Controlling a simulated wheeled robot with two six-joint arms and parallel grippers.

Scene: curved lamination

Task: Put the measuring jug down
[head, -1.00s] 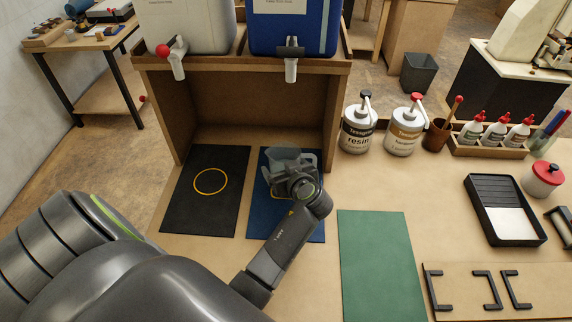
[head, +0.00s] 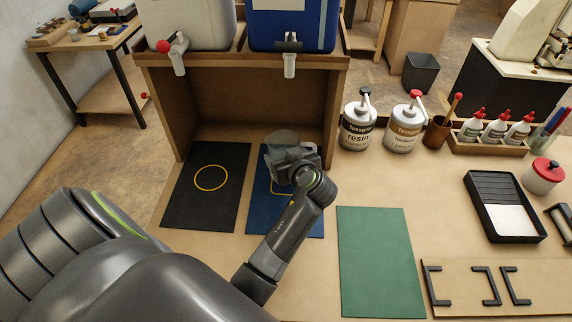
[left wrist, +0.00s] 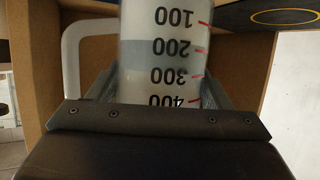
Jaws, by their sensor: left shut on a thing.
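The measuring jug (left wrist: 160,50) is translucent, with black numbers and red marks that read upside down in the left wrist view. Its pale handle (left wrist: 72,70) sticks out to the left there. My left gripper (head: 292,162) is shut on the jug's body, with fingers at both sides. In the head view only the jug's rim and upper part (head: 283,138) show past the gripper, over the far part of the blue mat (head: 257,215). The gripper hides the jug's base, so I cannot tell whether it touches the mat. My right gripper is not in view.
A black mat (head: 180,205) with a yellow ring lies left of the blue mat. Behind stands a wooden stand (head: 255,105) bearing a white and a blue tapped container (head: 318,25). Resin bottles (head: 357,127) stand right. The green mat (head: 380,260) is clear.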

